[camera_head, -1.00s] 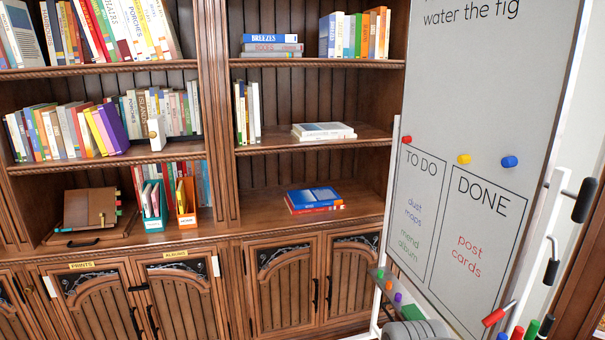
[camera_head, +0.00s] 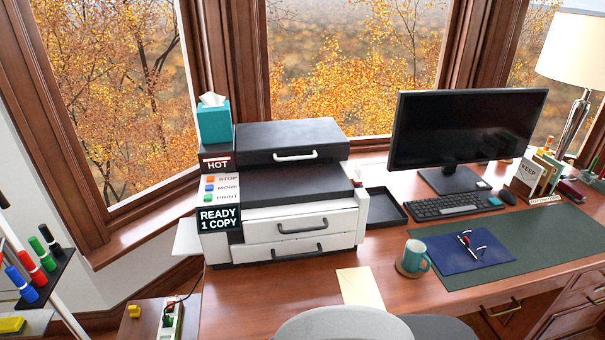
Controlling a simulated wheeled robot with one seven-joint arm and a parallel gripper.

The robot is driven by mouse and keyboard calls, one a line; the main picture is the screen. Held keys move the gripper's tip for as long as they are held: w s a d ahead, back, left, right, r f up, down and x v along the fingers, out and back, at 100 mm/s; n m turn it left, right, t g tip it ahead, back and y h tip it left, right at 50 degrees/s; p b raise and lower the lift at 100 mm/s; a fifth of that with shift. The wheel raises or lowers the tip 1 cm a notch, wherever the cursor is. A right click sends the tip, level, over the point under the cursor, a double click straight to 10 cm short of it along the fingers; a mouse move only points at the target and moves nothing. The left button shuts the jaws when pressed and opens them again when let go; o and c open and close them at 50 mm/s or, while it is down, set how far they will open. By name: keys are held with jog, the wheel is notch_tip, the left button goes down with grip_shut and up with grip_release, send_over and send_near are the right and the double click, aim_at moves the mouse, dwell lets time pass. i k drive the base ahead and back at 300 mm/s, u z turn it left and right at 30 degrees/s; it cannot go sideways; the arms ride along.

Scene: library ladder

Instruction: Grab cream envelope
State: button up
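A flat cream rectangle (camera_head: 360,287) lies on the wooden desk near its front edge, between the printer and the mug. No flap or writing shows, so I cannot tell whether it is an envelope or a sheet. Its lower end meets a pale rounded shape at the bottom of the picture. Upright cream and coloured papers also stand in a sorter marked KEEP (camera_head: 528,174) at the right, too small to tell apart. My gripper is not in view.
A printer (camera_head: 300,225) with a tissue box (camera_head: 214,121) stands left of the cream rectangle. A teal mug (camera_head: 415,257) stands close on its right. A navy folder (camera_head: 467,250), keyboard (camera_head: 452,206), monitor (camera_head: 462,130) and lamp (camera_head: 580,50) are farther right. The pale rounded shape (camera_head: 340,325) blocks the desk's front.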

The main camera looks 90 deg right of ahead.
aim_at(358, 286)
jog(key=k, duration=0.2)
jog(key=u, duration=1.4)
jog(key=i, duration=0.8)
jog(key=z, duration=5.3)
